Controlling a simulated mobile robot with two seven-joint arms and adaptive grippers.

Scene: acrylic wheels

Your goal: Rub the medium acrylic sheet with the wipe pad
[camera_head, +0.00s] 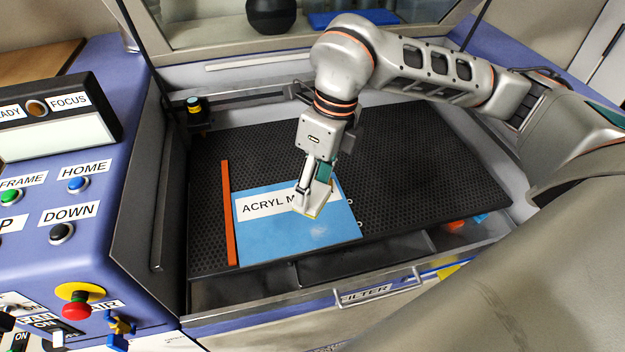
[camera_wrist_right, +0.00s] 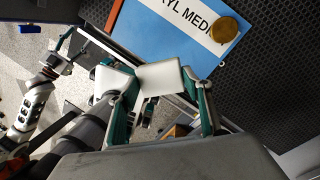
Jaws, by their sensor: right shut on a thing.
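The medium acrylic sheet (camera_head: 285,238) is blue with a white label strip reading "ACRYL M…" and lies flat on the black perforated bed. It also shows in the right wrist view (camera_wrist_right: 150,38), where a round brown-gold patch (camera_wrist_right: 225,29) sits by the label's end. My right gripper (camera_head: 318,188) points down over the sheet's right part and covers some of the label. It is shut on the pale wipe pad (camera_head: 311,207), which also shows between the fingers in the wrist view (camera_wrist_right: 160,78). I cannot tell whether the pad touches the sheet.
An orange strip (camera_head: 229,212) lies along the sheet's left edge. The black bed (camera_head: 425,160) is bare to the right. A control panel (camera_head: 75,200) with buttons stands at left. A handled front drawer (camera_head: 375,292) lies below the bed.

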